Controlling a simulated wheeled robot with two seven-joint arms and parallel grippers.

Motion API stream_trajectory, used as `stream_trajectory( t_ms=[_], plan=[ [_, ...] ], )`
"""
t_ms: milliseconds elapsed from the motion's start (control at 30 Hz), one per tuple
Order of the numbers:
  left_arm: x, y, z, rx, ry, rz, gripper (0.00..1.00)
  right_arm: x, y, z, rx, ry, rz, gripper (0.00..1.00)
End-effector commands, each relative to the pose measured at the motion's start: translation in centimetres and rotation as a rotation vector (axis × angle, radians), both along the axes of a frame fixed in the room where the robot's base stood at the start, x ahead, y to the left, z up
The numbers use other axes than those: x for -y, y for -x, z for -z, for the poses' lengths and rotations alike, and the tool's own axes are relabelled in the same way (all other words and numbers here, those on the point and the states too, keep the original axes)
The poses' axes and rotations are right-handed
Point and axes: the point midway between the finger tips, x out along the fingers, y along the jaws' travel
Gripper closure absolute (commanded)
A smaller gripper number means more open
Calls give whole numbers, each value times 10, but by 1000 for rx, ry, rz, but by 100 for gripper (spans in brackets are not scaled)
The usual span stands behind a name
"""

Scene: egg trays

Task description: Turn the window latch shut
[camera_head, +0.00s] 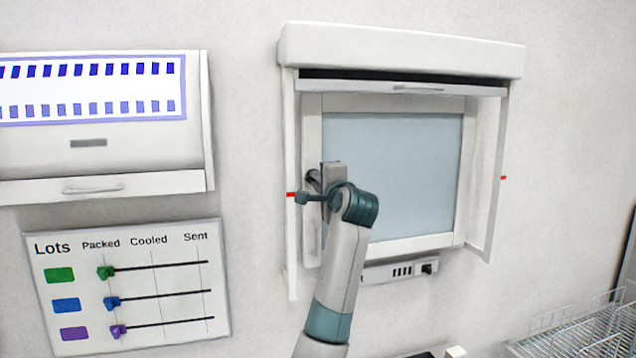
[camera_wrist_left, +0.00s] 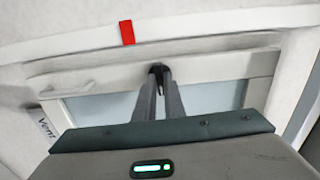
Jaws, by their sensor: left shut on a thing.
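The window (camera_head: 392,170) has a pale frame with a blue-grey pane and sits inside a white wall box. My left gripper (camera_head: 312,182) is at the left side of the window frame in the head view. In the left wrist view its two dark fingers (camera_wrist_left: 158,72) come together at the frame, shut on a small dark piece, the window latch (camera_wrist_left: 156,67). The fingers and wrist hide most of the latch, so I cannot tell its angle. My right gripper is not in view.
A pale handle (camera_wrist_left: 72,86) is on the window frame beside the fingers. Red marks (camera_head: 291,194) are on the box's sides. A switch panel (camera_head: 400,270) is below. A lots board (camera_head: 128,285) and a cabinet (camera_head: 100,150) are left. A wire rack (camera_head: 575,330) stands lower right.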

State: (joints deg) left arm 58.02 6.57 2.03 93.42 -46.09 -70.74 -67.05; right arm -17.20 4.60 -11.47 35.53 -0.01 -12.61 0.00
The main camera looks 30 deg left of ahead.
Motion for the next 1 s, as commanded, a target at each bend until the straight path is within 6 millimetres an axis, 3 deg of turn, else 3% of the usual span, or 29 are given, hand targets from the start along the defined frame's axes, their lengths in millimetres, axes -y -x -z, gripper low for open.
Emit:
stream_trajectory(
  t_ms=[367, 1000],
  plan=[
    [1, -1, 4, 152, 132, 1, 100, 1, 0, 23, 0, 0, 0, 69],
    [1, -1, 5, 602, 519, 0, 100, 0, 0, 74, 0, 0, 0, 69]
  ],
)
